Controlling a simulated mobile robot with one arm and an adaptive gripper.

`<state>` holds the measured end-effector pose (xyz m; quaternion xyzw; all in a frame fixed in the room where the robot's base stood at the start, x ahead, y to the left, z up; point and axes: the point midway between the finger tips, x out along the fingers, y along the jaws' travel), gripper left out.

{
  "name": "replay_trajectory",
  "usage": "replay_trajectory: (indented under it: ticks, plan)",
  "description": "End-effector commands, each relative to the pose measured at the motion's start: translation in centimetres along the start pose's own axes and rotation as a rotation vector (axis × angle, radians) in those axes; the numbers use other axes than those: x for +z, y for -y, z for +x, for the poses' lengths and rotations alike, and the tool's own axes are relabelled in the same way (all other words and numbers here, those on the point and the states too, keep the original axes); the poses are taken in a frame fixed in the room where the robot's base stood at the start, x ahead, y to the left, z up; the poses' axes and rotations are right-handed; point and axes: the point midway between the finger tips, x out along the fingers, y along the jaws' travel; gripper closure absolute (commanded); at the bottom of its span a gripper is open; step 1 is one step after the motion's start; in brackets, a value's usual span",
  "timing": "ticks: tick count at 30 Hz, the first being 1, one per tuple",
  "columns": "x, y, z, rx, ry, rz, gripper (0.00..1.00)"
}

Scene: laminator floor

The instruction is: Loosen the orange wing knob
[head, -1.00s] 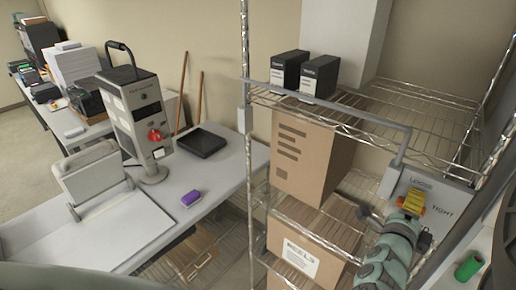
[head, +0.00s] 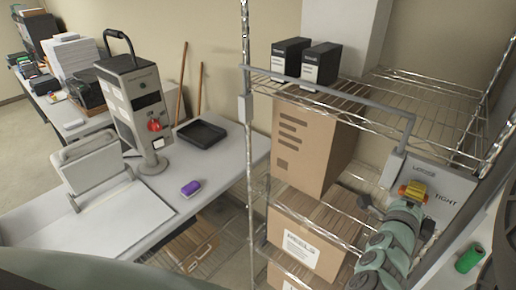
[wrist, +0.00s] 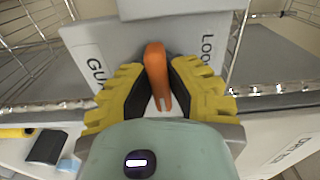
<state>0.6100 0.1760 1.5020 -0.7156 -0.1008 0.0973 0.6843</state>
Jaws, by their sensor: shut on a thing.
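The orange wing knob (wrist: 155,72) stands out from a grey panel (wrist: 105,42) in the wrist view. The panel carries partly hidden dark lettering on both sides of the knob. In the head view the panel (head: 450,182) reads LOOSE above and TIGHT to the right. My gripper (wrist: 158,80), with yellow fingers and dark pads, is shut on the knob, one finger on each side of it. In the head view my gripper (head: 413,190) covers most of the knob. The knob's base is hidden.
A wire shelf (head: 385,105) with cardboard boxes (head: 312,145) and black binder boxes (head: 320,64) stands left of the panel. A grey bar (head: 340,95) runs along its front. A green roll (head: 468,259) lies at lower right.

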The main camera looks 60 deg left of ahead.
Motion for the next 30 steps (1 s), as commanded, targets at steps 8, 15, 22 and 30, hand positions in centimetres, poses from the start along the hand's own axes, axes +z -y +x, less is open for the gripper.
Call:
replay_trajectory:
  ticks: [8, 15, 22, 30]
  plan:
    - [-0.09, -0.89, 0.03, -0.003, -0.004, -0.114, 1.00]
    - [0.00, -0.59, 0.02, -0.001, -0.001, -0.266, 1.00]
    - [0.09, -0.27, 0.00, 0.001, 0.002, -0.480, 1.00]
    - [0.09, -0.24, 0.00, 0.002, 0.003, -0.738, 1.00]
